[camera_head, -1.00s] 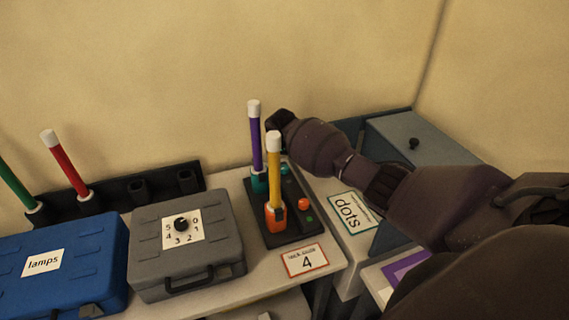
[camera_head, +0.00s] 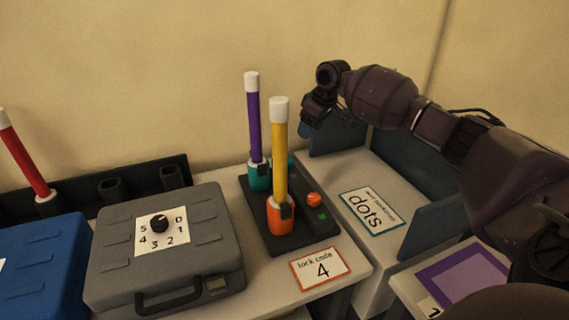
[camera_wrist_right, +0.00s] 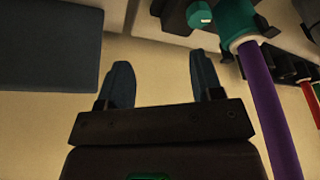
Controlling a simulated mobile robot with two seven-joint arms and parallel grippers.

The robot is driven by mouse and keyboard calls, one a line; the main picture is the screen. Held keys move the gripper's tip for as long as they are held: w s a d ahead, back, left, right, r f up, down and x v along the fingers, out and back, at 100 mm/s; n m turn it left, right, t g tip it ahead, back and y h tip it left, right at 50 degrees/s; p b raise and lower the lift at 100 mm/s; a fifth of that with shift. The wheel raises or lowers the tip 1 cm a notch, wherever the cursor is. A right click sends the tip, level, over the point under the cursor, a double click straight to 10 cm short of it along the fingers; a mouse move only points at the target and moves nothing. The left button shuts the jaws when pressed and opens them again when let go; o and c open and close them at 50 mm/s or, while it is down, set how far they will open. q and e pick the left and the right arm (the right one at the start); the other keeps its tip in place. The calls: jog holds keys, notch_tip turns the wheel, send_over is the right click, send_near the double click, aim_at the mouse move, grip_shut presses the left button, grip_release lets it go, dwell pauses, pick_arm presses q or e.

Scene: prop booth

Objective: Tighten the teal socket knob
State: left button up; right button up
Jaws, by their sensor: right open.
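The teal socket (camera_head: 259,178) stands on a black base (camera_head: 296,239) and holds an upright purple stick (camera_head: 254,125). It also shows in the right wrist view (camera_wrist_right: 237,22), with its teal knob (camera_wrist_right: 199,14) sticking out to the side. In the head view the knob is mostly hidden behind the yellow stick (camera_head: 280,150), which stands in the orange socket (camera_head: 281,215). My right gripper (camera_head: 306,128) is up and to the right of the sockets, apart from them. In the right wrist view its two fingers (camera_wrist_right: 163,78) are spread and empty. My left gripper is out of view.
An orange knob (camera_head: 314,199) sits on the base beside the orange socket. A grey case with a dial (camera_head: 205,258) stands left of it, near a black rack (camera_head: 82,195). A "lock code 4" card (camera_head: 320,268) lies in front.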

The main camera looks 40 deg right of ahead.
aim_at(289, 160)
jog(key=a+f+n, duration=0.2)
jog(key=a+f+n+y+b, duration=0.1)
jog(key=a+f+n, duration=0.1)
jog(key=f, duration=0.1)
jog(key=w+a+f+n, duration=0.1)
jog(key=a+f+n, duration=0.1)
jog(key=shift+f+g+y+b, duration=0.15)
jog(key=shift+g+y+b, duration=0.15)
jog(key=shift+y+b, duration=0.1)
jog(key=shift+w+a+f, duration=0.2)
jog(key=shift+f, duration=0.45)
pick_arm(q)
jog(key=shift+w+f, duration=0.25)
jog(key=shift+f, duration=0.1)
pick_arm(e)
jog(key=shift+a+f, duration=0.1)
jog(key=shift+f, duration=0.1)
